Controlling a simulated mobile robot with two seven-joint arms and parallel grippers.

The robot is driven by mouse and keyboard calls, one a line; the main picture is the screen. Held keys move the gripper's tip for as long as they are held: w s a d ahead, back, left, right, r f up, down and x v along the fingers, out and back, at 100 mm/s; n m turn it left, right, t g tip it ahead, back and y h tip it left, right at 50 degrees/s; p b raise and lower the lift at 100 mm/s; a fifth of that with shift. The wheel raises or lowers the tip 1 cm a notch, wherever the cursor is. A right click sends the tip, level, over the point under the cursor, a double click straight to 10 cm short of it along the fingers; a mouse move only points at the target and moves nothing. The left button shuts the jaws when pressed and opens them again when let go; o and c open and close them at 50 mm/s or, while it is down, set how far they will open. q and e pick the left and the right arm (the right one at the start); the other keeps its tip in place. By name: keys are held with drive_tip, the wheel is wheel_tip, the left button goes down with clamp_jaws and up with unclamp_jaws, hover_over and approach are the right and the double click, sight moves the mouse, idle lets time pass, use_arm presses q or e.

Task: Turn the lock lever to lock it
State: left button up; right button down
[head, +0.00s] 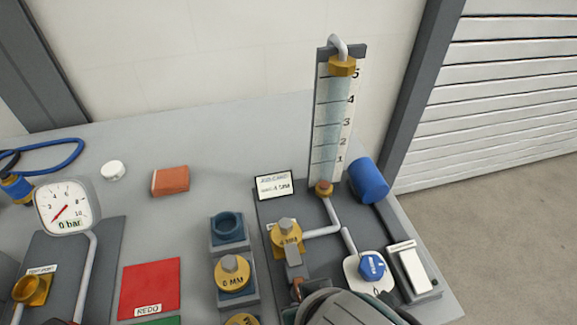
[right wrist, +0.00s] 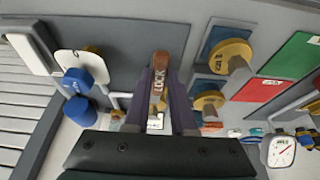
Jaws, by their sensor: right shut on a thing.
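The lock lever (right wrist: 160,66) shows in the right wrist view as an orange-brown handle marked LOCK, pointing up the picture. My right gripper (right wrist: 161,88) is shut on it, with one dark finger on each side. In the head view a small copper-coloured part of the lever (head: 296,288) shows below the yellow fitting, beside my right wrist at the bottom edge. The wrist hides the rest of the lever and the fingertips there. My left gripper is not in view.
A blue knob on a white plate (head: 372,265) and a white switch (head: 412,267) stand close to the right of my wrist. The sight glass (head: 330,125) rises behind. Yellow-capped sockets (head: 232,273) stand to the left.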

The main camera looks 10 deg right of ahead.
idle(0.4)
drive_tip(key=c, duration=0.7)
unclamp_jaws()
drive_tip(key=shift+c, duration=0.2)
drive_tip(key=p+v, duration=0.3)
drive_tip(key=v, duration=0.7)
drive_tip(key=shift+d, duration=0.1)
